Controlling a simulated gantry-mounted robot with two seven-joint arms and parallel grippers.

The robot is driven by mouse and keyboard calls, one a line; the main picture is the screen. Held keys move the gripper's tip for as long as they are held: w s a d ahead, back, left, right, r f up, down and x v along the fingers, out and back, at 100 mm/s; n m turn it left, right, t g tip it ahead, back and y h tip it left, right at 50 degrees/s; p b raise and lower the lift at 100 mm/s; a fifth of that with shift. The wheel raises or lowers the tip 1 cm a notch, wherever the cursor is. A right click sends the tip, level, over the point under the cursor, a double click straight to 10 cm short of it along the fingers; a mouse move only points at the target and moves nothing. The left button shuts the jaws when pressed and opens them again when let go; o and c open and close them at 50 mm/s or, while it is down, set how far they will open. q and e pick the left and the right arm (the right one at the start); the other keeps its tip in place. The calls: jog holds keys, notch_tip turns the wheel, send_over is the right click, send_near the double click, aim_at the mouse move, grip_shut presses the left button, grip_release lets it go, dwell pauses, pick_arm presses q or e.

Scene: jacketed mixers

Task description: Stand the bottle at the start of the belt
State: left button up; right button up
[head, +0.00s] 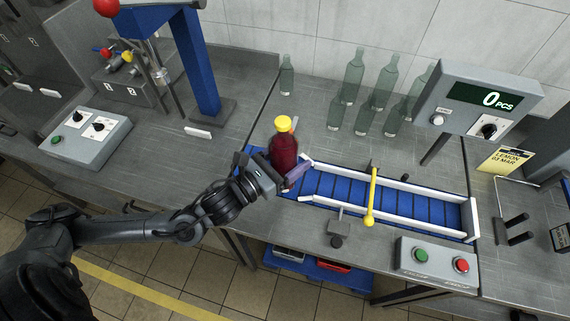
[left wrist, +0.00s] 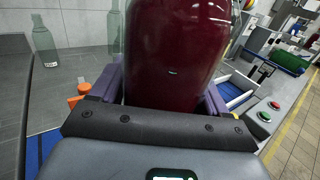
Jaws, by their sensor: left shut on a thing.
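The bottle (head: 284,152) is dark red with a yellow cap and looks upright in the head view. It is at the left end of the blue belt (head: 338,187). My left gripper (head: 291,174) is shut on it around its lower body. In the left wrist view the bottle (left wrist: 172,55) fills the middle, between the two purple finger pads. The bottle's base is hidden by the gripper, so I cannot tell if it touches the belt. My right gripper is not in view.
White rails and a yellow bar (head: 371,197) flank and cross the belt. Several clear green bottles (head: 353,75) stand behind it. A counter display (head: 487,99) reads 0 PCS. A button box (head: 437,262) is at the front right. A blue press frame (head: 190,60) stands at the left.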

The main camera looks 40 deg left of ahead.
pick_arm(q)
jog(key=w+a+f+b, duration=0.1)
jog(key=w+a+f, duration=0.5)
jog(key=a+f, duration=0.3)
jog(key=shift+a+f+b, duration=0.25)
jog(key=shift+f+b, duration=0.1)
jog(key=shift+f, duration=0.55)
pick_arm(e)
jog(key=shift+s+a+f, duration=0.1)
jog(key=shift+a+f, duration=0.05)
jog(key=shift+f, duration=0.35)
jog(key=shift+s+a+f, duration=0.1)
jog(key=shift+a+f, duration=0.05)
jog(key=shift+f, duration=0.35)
pick_arm(q)
jog(key=shift+w+f, duration=0.1)
jog(key=shift+w, duration=0.05)
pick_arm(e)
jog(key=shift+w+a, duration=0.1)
pick_arm(q)
jog(key=o, duration=1.4)
jog(key=shift+f, duration=0.25)
jog(key=o, duration=0.5)
jog(key=shift+c, duration=0.2)
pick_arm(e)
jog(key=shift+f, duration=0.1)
pick_arm(q)
jog(key=shift+r, duration=0.2)
